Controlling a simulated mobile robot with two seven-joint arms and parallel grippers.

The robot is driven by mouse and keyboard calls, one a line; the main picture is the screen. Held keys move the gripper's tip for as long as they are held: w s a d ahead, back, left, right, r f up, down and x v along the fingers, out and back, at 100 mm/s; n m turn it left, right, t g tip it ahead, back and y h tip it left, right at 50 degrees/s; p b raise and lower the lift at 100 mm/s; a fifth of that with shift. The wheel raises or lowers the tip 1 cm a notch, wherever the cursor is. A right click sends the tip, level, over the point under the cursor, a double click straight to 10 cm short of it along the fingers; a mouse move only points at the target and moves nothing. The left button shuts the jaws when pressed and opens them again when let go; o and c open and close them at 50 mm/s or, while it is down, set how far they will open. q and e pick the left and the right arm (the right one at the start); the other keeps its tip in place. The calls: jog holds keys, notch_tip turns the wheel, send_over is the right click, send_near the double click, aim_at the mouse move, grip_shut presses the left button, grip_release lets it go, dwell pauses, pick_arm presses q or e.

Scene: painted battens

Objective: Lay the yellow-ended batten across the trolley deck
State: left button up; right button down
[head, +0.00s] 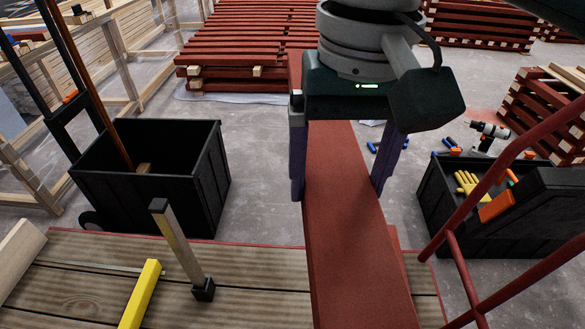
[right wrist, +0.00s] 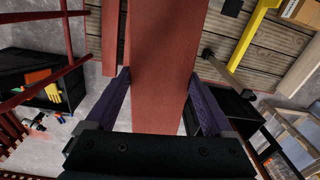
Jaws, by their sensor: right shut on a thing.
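My right gripper (head: 340,175) is shut on a wide red batten (head: 350,230), with one purple finger along each side edge. The batten runs from under the gripper toward the bottom of the head view, above the plank-topped trolley deck (head: 250,300). It also shows between the fingers in the right wrist view (right wrist: 162,60). No yellow end shows on it; its near end runs out of the picture. I cannot tell whether it touches the deck. Another red strip (head: 394,238) shows beside and below it. My left gripper is not in view.
A black bin (head: 150,190) is behind left. Red rails (head: 470,280) and a black tool crate (head: 470,215) are right. Red timber stacks (head: 245,50) stand behind.

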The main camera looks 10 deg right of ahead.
jog(key=shift+m, duration=0.7)
jog(key=s+f+b, duration=0.1)
jog(key=f+b, duration=0.7)
jog(key=f, duration=0.6)
jog(key=s+a+f+b, duration=0.1)
jog(key=s+f+b, duration=0.1)
jog(key=f+b, duration=0.7)
jog(key=s+f+b, duration=0.1)
jog(key=f+b, duration=0.8)
jog(key=f, duration=1)
jog(key=shift+s+a, duration=0.25)
jog(key=shift+a, duration=0.05)
notch_tip(320, 180, down, 5)
jog(key=b, duration=0.4)
jog(key=shift+r, duration=0.25)
